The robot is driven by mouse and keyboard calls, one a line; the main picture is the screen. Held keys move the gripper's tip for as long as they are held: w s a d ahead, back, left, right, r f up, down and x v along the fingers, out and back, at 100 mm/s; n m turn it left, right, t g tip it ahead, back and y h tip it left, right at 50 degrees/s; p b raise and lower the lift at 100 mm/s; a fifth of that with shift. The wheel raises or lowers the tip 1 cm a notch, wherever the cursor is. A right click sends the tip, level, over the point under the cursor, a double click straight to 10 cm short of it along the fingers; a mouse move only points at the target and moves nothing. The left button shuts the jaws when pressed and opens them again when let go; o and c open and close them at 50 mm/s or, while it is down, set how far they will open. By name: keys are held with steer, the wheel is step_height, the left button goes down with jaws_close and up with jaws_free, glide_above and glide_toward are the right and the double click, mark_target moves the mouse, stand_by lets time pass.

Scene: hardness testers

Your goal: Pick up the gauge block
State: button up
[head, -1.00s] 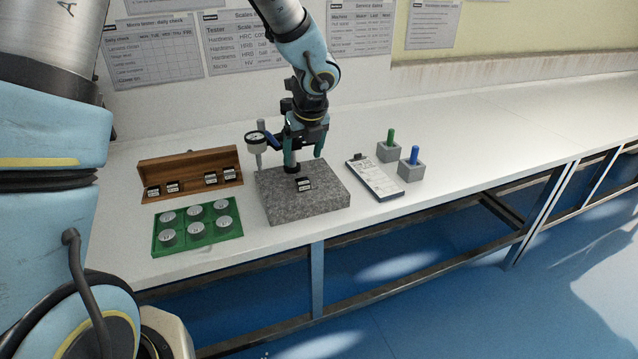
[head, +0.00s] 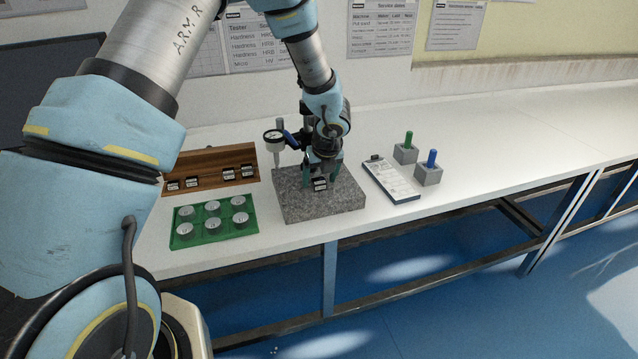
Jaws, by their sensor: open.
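The gauge block (head: 320,185) is a small dark block with a white label on its front. It sits on the grey granite plate (head: 335,207) near the plate's middle. My gripper (head: 320,183) is open and has its fingers pointing down right at the block. One teal finger shows on each side of the block. The picture is too small to tell whether the fingers touch it. The gripper hides the back of the block and part of the plate.
A dial gauge (head: 273,137) on a stand is close left of my gripper. A wooden rack (head: 215,160) with several small labelled blocks and a green tray (head: 246,232) of round discs lie left. A clipboard (head: 391,181) and two grey blocks with green (head: 408,140) and blue (head: 432,158) pins are right.

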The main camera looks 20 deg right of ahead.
jaws_close()
stand_by(0.7)
